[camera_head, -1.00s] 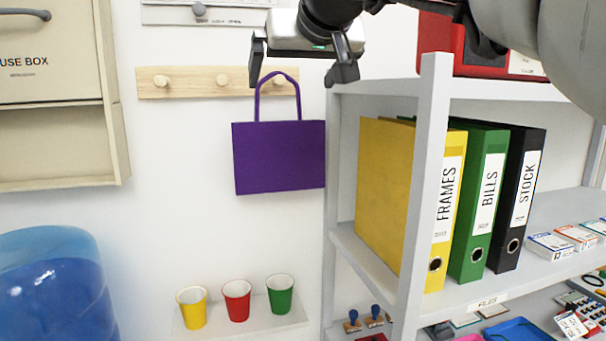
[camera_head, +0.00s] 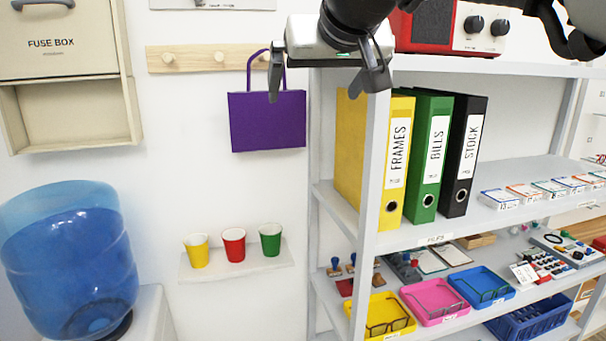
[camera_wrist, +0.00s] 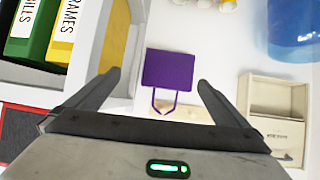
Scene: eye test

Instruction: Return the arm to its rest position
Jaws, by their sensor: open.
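My gripper (camera_head: 325,88) is open and empty at the top middle of the head view, in front of the shelf's upper left corner. In the wrist view its two fingers (camera_wrist: 155,85) are spread apart. A purple bag (camera_head: 267,121) hangs by its loop handle from the wooden peg rail (camera_head: 207,59). The gripper's left finger overlaps the bag's handle area in the head view; I cannot tell the distance. In the wrist view the bag (camera_wrist: 168,70) shows upside down beyond the fingers, with nothing between them held.
The grey shelf unit (camera_head: 341,222) stands right, holding yellow, green (camera_head: 428,160) and black binders, trays and a red radio (camera_head: 440,27) on top. Left are a fuse box (camera_head: 60,42) and a blue water bottle (camera_head: 68,262). Three cups stand on a small ledge (camera_head: 240,262).

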